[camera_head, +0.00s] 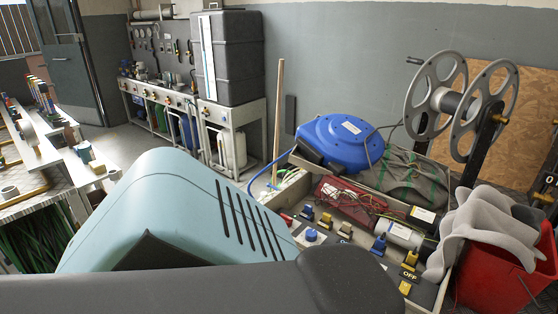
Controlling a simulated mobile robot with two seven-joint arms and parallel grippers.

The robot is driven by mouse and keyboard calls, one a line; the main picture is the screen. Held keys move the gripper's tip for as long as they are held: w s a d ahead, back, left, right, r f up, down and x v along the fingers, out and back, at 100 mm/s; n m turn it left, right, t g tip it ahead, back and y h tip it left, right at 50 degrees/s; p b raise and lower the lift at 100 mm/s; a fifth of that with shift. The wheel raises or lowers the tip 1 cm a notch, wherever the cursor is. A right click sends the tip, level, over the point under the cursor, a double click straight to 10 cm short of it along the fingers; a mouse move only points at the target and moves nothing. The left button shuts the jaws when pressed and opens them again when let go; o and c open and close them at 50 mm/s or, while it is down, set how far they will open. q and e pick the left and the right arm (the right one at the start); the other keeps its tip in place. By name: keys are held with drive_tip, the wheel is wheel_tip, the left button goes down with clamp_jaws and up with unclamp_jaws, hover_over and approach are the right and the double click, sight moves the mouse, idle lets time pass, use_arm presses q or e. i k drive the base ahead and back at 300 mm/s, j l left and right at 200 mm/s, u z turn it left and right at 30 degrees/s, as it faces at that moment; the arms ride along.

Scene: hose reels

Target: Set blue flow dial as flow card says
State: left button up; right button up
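A small round blue knob (311,236) sits on a pale plate on the bench, just beyond the dark grey shape in the foreground. It may be the blue flow dial, but its markings are too small to read. A blue-handled fitting (378,244) stands to its right. A yellow-handled fitting (410,261) stands near a dark label reading OFF (410,276). I cannot make out a readable flow card. Neither gripper shows in the head view. Large teal and dark grey shapes hide the lower left and the bench's near edge.
A blue hose reel (341,141) lies at the back of the bench, with a big grey reel (461,105) right of it. A red bucket (503,279) with grey cloth (487,228) stands at the right. A wooden stick (278,120) leans upright behind.

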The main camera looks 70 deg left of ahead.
sight(312, 235)
drive_tip(key=k+j+u, duration=0.15)
drive_tip(key=k+j, duration=0.75)
drive_tip(key=j, duration=0.1)
